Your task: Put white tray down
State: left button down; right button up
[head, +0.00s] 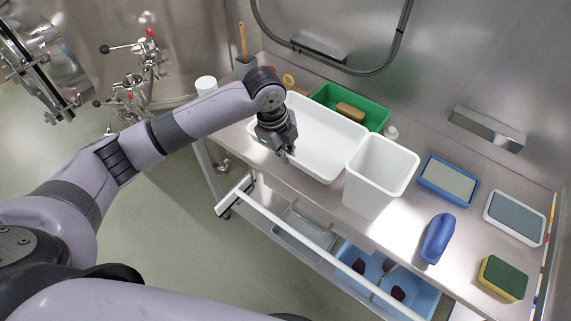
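The white tray (325,135) is a shallow, empty, rectangular tray at the back left part of the steel counter. It looks level and lies on or just over the counter; any small gap beneath it is hidden. My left gripper (286,154) points down at the tray's near long rim, with its fingertips at that rim. The fingers are small and partly hidden, so I cannot tell whether they are closed on it. My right gripper is not in view.
A tall white bin (378,172) stands close to the tray's right end. A green tray (352,108) with a brush lies behind. A blue-rimmed pad (448,181), a blue handled tool (437,238) and a sponge (503,278) lie right.

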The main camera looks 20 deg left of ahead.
aim_at(287, 174)
pick_arm(q)
jog(key=shift+f, duration=0.75)
notch_tip(287, 174, down, 4)
jog(key=shift+r, duration=0.25)
jog(key=shift+f, duration=0.25)
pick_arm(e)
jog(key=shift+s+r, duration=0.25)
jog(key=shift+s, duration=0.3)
pick_arm(q)
jog(key=c, duration=2.3)
grip_release()
jog(key=shift+f, duration=0.1)
jog(key=o, duration=0.5)
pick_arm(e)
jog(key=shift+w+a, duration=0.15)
pick_arm(q)
notch_tip(287, 174, up, 12)
jog(key=s+a, duration=0.1)
jog(key=shift+s+a+b, duration=0.15)
jog(key=shift+a+b, duration=0.15)
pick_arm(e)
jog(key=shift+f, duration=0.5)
